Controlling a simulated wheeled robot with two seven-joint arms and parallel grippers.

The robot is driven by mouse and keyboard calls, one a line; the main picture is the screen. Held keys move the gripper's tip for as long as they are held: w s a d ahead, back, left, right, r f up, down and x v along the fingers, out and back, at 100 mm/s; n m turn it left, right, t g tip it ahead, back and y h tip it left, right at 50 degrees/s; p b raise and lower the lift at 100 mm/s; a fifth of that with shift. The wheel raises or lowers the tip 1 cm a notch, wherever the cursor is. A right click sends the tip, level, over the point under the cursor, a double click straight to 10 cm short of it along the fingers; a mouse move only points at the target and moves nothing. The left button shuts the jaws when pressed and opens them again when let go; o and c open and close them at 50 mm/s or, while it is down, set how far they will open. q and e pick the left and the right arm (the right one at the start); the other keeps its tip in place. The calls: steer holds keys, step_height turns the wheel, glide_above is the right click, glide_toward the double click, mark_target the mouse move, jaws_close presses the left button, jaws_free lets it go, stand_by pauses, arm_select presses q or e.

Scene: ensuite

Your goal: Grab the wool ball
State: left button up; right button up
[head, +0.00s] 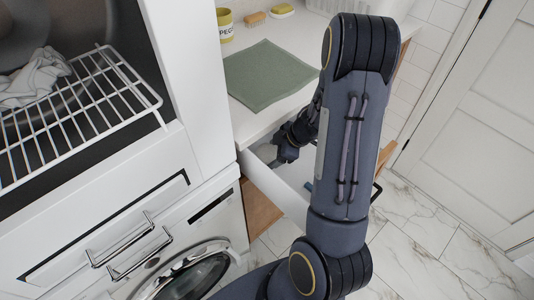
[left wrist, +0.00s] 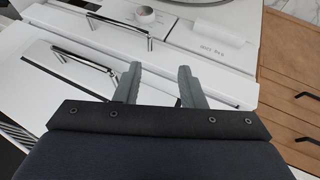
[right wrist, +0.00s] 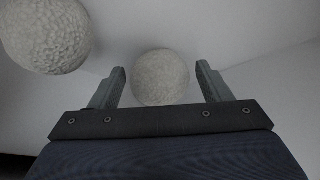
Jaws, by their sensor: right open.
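Two pale, rough-textured wool balls show in the right wrist view, inside a white drawer. The other wool ball (right wrist: 46,36) is at the upper left, outside the fingers. In the head view my right gripper (head: 284,152) reaches down into the open drawer (head: 276,188) under the counter; my arm hides much of it. My left gripper (left wrist: 160,86) is open and empty in the left wrist view, over white appliance fronts.
A green cloth (head: 268,76), a yellow pot (head: 225,24) and brushes (head: 256,18) are on the counter above the drawer. A washing machine (head: 190,268) and a wire rack (head: 75,105) are at left. Marble floor (head: 425,235) is clear at right.

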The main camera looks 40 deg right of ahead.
steer(key=shift+w+a+f, duration=0.15)
steer(key=shift+w+a, duration=0.25)
steer(key=shift+w, duration=0.2)
steer(key=shift+w+f+b, duration=0.1)
steer(key=shift+f+b, duration=0.25)
steer(key=shift+f, duration=0.05)
steer(key=c, duration=0.7)
steer(key=shift+r, duration=0.15)
